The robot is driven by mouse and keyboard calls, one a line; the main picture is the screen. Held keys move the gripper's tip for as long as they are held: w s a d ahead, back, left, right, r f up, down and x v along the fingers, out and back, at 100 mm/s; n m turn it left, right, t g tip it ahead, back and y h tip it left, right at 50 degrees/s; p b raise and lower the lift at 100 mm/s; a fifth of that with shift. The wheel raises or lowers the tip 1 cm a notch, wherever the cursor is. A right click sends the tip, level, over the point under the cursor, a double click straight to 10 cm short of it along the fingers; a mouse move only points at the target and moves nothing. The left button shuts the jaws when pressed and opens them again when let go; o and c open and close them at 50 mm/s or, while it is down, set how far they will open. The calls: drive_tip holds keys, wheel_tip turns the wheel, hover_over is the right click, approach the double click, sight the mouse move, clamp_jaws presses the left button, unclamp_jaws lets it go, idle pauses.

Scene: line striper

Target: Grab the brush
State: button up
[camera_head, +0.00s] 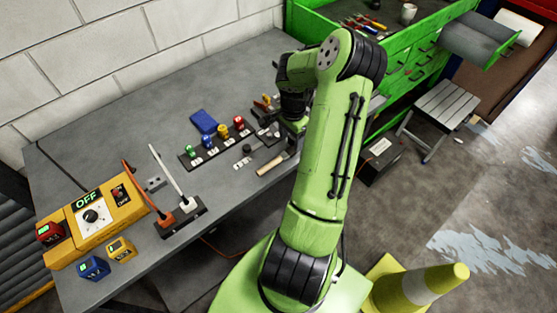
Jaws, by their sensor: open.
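A tool with a pale wooden handle (272,164) lies on the grey workbench near its front edge. It looks like the brush, but its far end is close to my arm and too small to make out clearly. My gripper (291,128) is over the right part of the bench, just beyond and above the wooden handle. It is open and apart from the handle. My arm hides part of it, so the fingertips do not show clearly.
The grey workbench (100,140) holds a black rack (215,146) of coloured pieces, a blue cloth (204,121), small tools, and a yellow control box (95,222) showing OFF. A green tool cabinet (415,55) stands right. A stool (446,105) and cone (425,284) are on the floor.

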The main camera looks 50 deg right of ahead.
sight(289, 151)
wheel_tip(289, 151, down, 6)
drive_tip(key=shift+w+r, duration=0.1)
drive_tip(key=shift+r, duration=0.1)
drive_tip(key=shift+a+r, duration=0.1)
drive_tip(key=c, duration=1.1)
